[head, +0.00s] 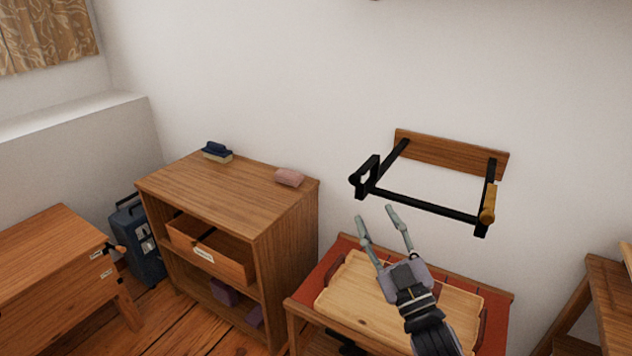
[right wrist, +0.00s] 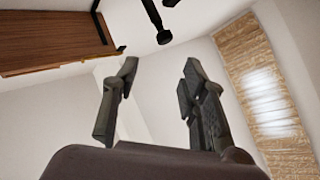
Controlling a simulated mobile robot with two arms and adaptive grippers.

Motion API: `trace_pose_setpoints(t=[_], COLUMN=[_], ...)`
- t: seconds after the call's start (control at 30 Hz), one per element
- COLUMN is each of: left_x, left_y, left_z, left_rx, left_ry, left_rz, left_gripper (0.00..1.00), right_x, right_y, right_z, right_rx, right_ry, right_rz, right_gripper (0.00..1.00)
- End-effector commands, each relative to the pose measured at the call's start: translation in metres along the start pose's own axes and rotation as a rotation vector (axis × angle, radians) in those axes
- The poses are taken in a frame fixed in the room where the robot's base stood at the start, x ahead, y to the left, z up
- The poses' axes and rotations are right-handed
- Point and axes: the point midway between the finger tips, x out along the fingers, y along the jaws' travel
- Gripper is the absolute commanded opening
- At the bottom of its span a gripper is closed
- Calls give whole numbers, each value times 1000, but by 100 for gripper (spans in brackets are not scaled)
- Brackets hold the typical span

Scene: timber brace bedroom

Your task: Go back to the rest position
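My right gripper (head: 376,219) is open and empty in the head view. It is raised above a small table with a red top (head: 325,275) and a wooden tray (head: 345,300) on it. Its two fingers point up toward the wall and are well apart. In the right wrist view the open fingers (right wrist: 158,85) have nothing between them. My left gripper is in neither view.
A black wall bracket (head: 425,204) with a wooden backboard (head: 450,155) juts out just above my right gripper. A wooden cabinet (head: 220,190) with an open drawer (head: 235,268) stands left, bearing a brush (head: 216,152) and a pink block (head: 289,177). Wooden furniture (head: 610,285) stands at the right.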

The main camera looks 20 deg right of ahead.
Motion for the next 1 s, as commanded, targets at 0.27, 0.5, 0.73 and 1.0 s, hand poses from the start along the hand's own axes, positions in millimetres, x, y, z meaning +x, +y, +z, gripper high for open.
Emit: trace_pose_setpoints(t=[0.27,0.5,0.73,1.0], left_x=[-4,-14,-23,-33], left_y=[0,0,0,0], left_z=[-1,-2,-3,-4], left_rx=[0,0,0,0], left_ry=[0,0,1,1], left_rz=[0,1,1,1], left_gripper=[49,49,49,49], right_x=[-6,-68,-186,-370], right_y=[-20,-100,-181,-247], right_z=[41,178,283,347], right_rx=[30,129,200,238], right_ry=[-97,-448,-806,-1218], right_rz=[-35,-163,-300,-461], right_gripper=[40,40,40,40])
